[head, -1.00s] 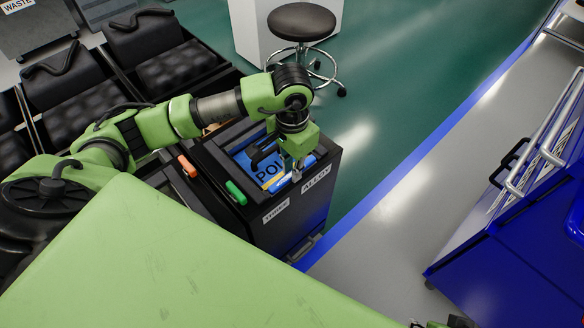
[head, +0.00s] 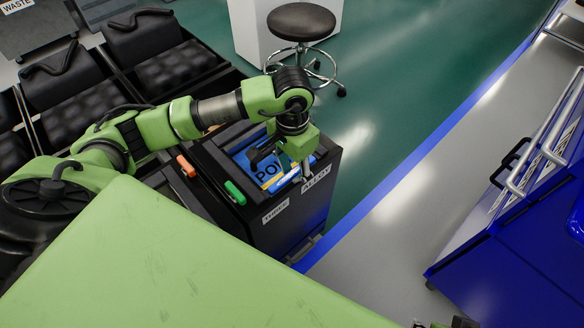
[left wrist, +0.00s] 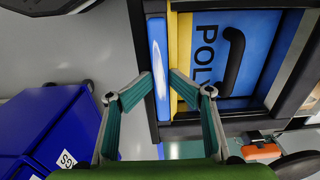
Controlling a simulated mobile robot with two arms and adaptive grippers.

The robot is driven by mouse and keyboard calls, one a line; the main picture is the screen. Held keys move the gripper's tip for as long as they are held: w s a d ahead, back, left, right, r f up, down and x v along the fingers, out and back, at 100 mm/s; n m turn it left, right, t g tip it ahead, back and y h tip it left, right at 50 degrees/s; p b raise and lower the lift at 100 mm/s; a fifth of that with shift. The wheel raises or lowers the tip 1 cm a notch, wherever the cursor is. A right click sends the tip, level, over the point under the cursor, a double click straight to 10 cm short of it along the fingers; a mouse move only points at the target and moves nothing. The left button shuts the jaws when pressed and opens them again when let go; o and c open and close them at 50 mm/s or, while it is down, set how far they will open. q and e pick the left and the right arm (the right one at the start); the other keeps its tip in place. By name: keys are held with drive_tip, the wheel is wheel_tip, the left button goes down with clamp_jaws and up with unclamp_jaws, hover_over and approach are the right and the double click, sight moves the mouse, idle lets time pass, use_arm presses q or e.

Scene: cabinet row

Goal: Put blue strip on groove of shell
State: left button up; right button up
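The blue strip (head: 284,182) lies along the right edge of the black-framed shell, beside its yellow band. In the left wrist view the blue strip (left wrist: 158,60) runs upright in the picture, with a whitish patch on it. The shell (left wrist: 222,55) has a blue face with a yellow band, "POL" lettering and a black handle. My left gripper (left wrist: 161,78) is open, with its two fingertips on either side of the strip. I cannot tell whether the strip sits in the groove. In the head view my left gripper (head: 301,172) is above the cabinet edge. My right gripper (head: 442,323) barely shows at the bottom.
The black cabinet (head: 295,215) has "ALLOY" and another label, with a green handle (head: 235,193) and an orange handle (head: 187,166) nearby. A blue cart (head: 510,255) with rails stands at the right. A stool (head: 302,22) is behind. Floor between cabinet and cart is clear.

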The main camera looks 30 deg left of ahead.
use_arm(q)
drive_tip(key=shift+s+f, duration=0.1)
drive_tip(key=shift+f, duration=0.25)
drive_tip(key=shift+r, duration=0.15)
drive_tip(key=shift+r, duration=0.55)
wheel_tip(320, 180, up, 11)
